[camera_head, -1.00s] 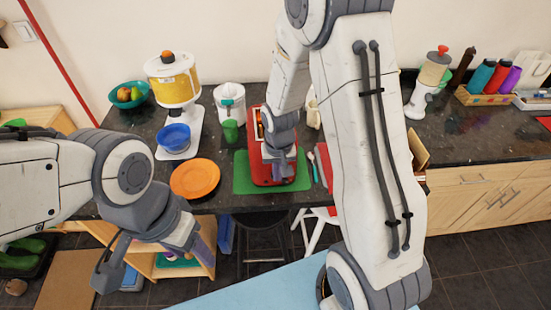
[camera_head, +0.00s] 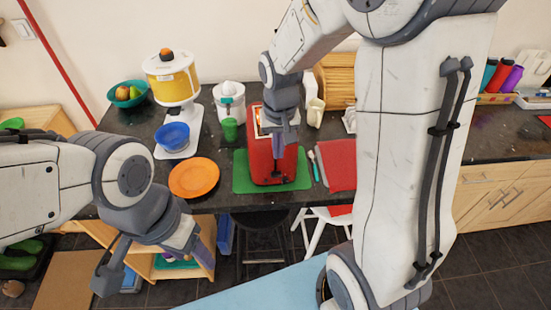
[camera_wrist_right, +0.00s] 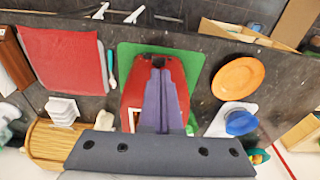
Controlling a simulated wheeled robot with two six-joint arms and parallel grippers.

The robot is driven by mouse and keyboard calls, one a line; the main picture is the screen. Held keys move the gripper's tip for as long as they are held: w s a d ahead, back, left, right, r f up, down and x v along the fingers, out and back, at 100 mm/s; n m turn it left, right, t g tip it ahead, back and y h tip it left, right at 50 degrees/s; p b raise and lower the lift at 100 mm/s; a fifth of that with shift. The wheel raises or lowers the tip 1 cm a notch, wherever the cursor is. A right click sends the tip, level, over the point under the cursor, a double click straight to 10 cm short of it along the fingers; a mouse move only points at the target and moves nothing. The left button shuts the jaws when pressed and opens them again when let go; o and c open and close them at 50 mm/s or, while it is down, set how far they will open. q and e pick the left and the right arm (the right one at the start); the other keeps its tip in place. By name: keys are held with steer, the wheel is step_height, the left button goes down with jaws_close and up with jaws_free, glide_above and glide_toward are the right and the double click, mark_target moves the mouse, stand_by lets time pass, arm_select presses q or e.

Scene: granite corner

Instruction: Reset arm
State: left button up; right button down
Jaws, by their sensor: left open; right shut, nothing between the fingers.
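My right gripper (camera_head: 280,147) is shut and empty, with its fingers pointing down over the red toaster-like appliance (camera_head: 265,168) on a green mat (camera_head: 240,183). In the right wrist view the purple fingers (camera_wrist_right: 160,75) lie together in front of the red appliance (camera_wrist_right: 132,92). I cannot tell whether they touch it. My left gripper (camera_head: 150,262) is open and empty, in front of the counter at lower left, with its fingers spread apart and pointing down.
A red mat (camera_head: 337,163) lies right. A white stool (camera_head: 325,222) stands below.

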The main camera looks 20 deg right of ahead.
steer(key=shift+r, duration=0.3)
